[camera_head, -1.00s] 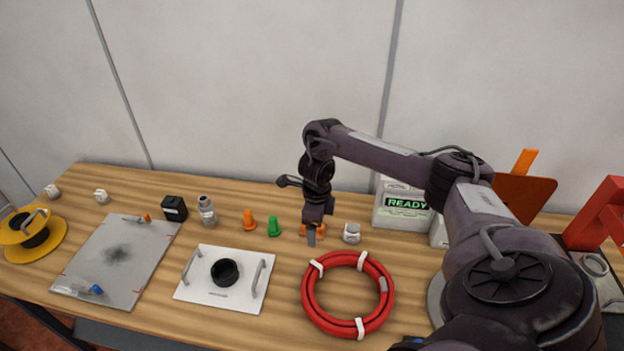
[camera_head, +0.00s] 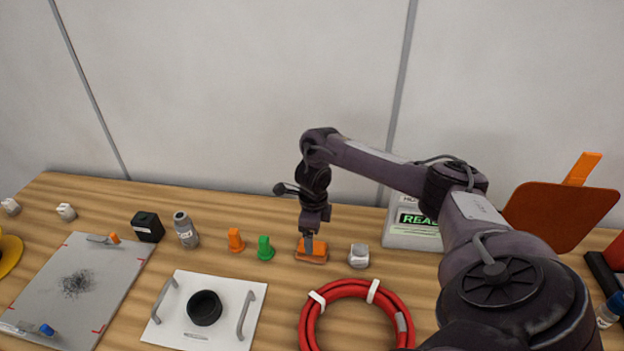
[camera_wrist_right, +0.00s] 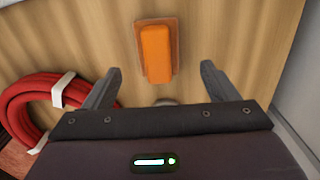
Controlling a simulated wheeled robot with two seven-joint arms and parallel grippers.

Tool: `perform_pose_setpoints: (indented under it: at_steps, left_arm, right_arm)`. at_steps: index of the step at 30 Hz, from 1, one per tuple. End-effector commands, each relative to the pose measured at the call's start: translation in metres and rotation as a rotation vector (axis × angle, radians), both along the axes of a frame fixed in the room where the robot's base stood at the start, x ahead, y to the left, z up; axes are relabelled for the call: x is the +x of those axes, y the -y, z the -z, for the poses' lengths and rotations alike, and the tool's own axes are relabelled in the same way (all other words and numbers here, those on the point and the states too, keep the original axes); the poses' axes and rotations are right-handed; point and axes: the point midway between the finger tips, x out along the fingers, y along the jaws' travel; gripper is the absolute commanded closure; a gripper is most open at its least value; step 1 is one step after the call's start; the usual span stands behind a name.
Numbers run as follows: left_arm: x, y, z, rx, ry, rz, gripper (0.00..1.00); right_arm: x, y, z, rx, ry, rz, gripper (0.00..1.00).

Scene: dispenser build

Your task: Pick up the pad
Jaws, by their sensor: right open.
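The pad, an orange block on a flat brown-orange base (camera_head: 311,257), lies on the wooden table, just past the middle of the head view. My right gripper (camera_head: 309,248) hangs above it, pointing down, and partly covers it there. In the right wrist view the pad (camera_wrist_right: 157,52) lies on the wood beyond the fingertips, roughly between their lines. The right gripper's fingers (camera_wrist_right: 160,82) are spread wide with nothing between them. My left gripper is not in view.
A white cube-like part (camera_head: 359,256) stands close right of the pad, a green peg (camera_head: 265,248) and an orange peg (camera_head: 236,240) to its left. A red hose coil (camera_head: 304,322) lies in front. A white plate with handles (camera_head: 239,319) and a grey mat (camera_head: 112,267) lie left.

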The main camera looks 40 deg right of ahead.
Motion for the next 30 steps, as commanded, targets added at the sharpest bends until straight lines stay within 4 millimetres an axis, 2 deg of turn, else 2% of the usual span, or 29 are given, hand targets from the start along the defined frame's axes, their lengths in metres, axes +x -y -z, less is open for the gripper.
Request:
perform_pose_setpoints:
  at_steps: [1, 8, 11, 15, 23, 26, 30]
  left_arm:
    - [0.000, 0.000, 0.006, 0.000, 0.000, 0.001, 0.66]
    - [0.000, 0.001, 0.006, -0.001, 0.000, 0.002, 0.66]
    - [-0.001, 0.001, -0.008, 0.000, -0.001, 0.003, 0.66]
    - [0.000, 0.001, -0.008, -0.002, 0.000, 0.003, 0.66]
    - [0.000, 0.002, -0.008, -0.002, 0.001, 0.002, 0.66]
    - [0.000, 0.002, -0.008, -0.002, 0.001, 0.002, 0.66]
    - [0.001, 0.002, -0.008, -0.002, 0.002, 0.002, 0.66]
  right_arm:
    - [-0.001, -0.001, 0.010, 0.003, -0.003, 0.002, 0.20]
    - [-0.004, 0.000, 0.030, 0.002, -0.006, 0.003, 0.20]
    - [-0.007, 0.000, 0.041, 0.001, -0.007, 0.003, 0.20]
    - [-0.005, 0.000, 0.059, 0.002, -0.003, 0.003, 0.20]
    - [-0.004, 0.001, 0.065, 0.001, -0.001, 0.001, 0.20]
    - [-0.004, 0.001, 0.064, 0.001, -0.001, 0.001, 0.29]
    - [-0.004, 0.001, 0.064, 0.001, -0.001, 0.001, 0.47]
